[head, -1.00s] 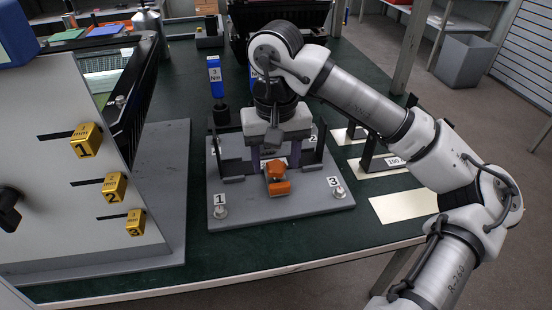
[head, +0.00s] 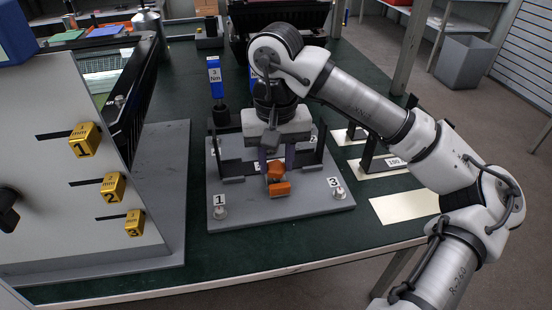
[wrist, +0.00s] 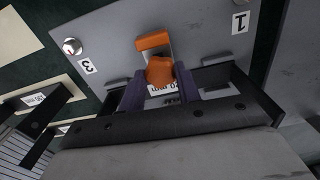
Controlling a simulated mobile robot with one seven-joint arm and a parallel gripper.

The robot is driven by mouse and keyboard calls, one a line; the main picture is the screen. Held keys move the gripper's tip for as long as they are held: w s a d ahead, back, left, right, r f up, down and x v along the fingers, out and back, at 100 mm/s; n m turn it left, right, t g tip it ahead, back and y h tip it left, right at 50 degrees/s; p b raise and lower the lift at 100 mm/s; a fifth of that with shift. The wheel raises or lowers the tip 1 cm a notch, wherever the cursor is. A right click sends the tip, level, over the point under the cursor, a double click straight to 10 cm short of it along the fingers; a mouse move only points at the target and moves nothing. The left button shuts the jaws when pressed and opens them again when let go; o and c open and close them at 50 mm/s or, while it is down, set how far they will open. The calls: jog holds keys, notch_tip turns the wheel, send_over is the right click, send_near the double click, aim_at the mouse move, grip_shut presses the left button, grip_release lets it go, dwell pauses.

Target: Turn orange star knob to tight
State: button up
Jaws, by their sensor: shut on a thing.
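The orange star knob (head: 275,170) sits on the grey plate (head: 240,212), just behind an orange block (head: 280,189). My gripper (head: 276,160) points down, its two dark purple fingers on either side of the knob and shut on it. In the wrist view the knob (wrist: 160,73) is between the fingers (wrist: 160,87), with the orange block (wrist: 154,41) beyond it. A white label (wrist: 168,89) lies partly hidden under the knob and fingers. The knob's points and any tight mark cannot be made out.
Studs with tags 1 (head: 220,212) and 3 (head: 339,192) stand at the plate's front corners. Black upright brackets flank my gripper. A blue-handled 3 Nm tool (head: 214,75) stands behind left. A panel with yellow numbered blocks (head: 84,140) is at left.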

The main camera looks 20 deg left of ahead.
aim_at(276, 166)
jog(key=m+b, duration=0.2)
jog(key=m, duration=0.2)
jog(key=shift+m, duration=0.3)
jog(key=m+b, duration=0.1)
jog(key=m, duration=0.9)
jog(key=shift+m+b, duration=0.3)
jog(key=shift+m, duration=0.1)
jog(key=m, duration=0.4)
jog(key=shift+m, duration=0.4)
jog(key=o, duration=1)
jog(key=shift+r, duration=0.15)
notch_tip(276, 166, up, 14)
jog(key=shift+f+p, duration=0.2)
jog(key=shift+p, duration=0.8)
